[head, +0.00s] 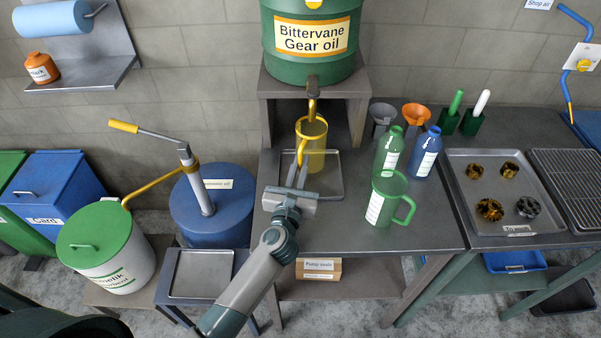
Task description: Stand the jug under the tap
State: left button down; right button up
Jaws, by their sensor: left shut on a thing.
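The yellow see-through jug (314,155) is upright below the brass tap (312,92) of the green gear oil drum (312,55). The tap's lower end is over the jug's mouth in this view. The jug is over a shallow metal tray (335,188) on the bench; I cannot tell whether its base touches the tray. My left gripper (299,172) reaches from the front and is shut on the jug's handle, on the jug's left side. The fingertips are small and partly merge with the handle. My right gripper is not in view.
A green jug (377,205), a green bottle (389,150), a blue bottle (425,155) and two funnels (416,114) stand to the right. A metal tray with gears (463,215) lies farther right. A blue drum (185,220) with a pump stands left. The bench front is clear.

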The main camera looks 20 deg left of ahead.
pick_arm(q)
jog(key=shift+s+f, duration=0.1)
jog(key=shift+f, duration=1.55)
jog(key=shift+b, duration=0.3)
jog(key=shift+f, duration=0.15)
jog(key=c, duration=1.8)
grip_release()
jog(key=shift+c, duration=0.2)
jog(key=shift+r, duration=0.2)
